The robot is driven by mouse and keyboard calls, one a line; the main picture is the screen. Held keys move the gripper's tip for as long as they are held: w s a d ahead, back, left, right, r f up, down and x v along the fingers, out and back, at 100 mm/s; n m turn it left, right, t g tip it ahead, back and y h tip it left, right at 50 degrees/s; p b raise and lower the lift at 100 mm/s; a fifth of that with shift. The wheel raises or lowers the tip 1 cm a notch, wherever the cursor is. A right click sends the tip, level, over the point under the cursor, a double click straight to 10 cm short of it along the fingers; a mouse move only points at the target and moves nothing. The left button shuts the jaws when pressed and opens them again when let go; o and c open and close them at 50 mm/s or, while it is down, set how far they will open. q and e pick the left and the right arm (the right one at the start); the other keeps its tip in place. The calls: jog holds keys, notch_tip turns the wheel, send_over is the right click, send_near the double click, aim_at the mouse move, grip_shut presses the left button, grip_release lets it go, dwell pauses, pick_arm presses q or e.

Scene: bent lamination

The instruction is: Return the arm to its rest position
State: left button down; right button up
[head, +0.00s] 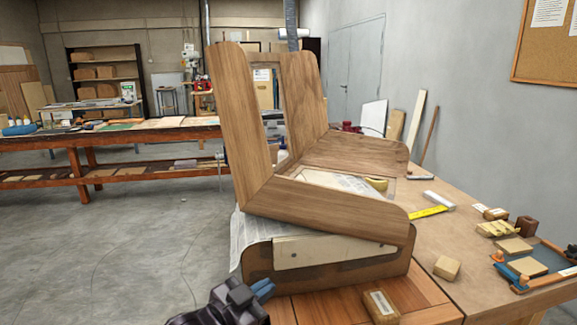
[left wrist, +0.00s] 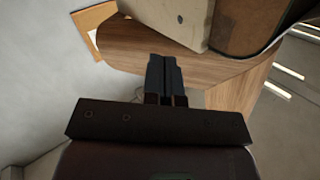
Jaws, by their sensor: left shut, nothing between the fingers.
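My left gripper (head: 262,290) is at the bottom of the head view, left of the lower front of the bent wooden piece. In the left wrist view its fingers (left wrist: 166,62) are together with nothing between them. The bent wooden lamination (head: 310,205) stands on the workbench, with two tall upright arms and two lower legs. Its lower leg rests above a curved form (head: 330,262) with a pale panel on its face. In the left wrist view a wooden surface (left wrist: 215,75) lies beyond the fingers; I cannot tell whether they touch it. My right gripper is not in view.
A long red-legged bench (head: 85,165) stands behind. The concrete floor (head: 120,255) at left is clear.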

pick_arm(q)
jog(key=s+a+f+n+t+y, duration=0.1)
jog(key=s+a+f+n+y, duration=0.25)
jog(key=a+f, duration=0.45)
jog(key=s+a+f+n+t+y, duration=0.1)
jog(key=s+a+f+n+y, duration=0.25)
jog(key=a+f, duration=0.35)
jog(key=s+a+f+n+g+y, duration=0.1)
jog(key=s+a+f+y, duration=0.1)
jog(key=s+a+f, duration=0.2)
jog(key=s+a+f+n+g+y, duration=0.2)
jog(key=s+a+f, duration=0.2)
jog(key=s+f, duration=0.5)
jog(key=s, duration=0.4)
jog(key=shift+s+n+g+y, duration=0.3)
jog(key=shift+y, duration=0.1)
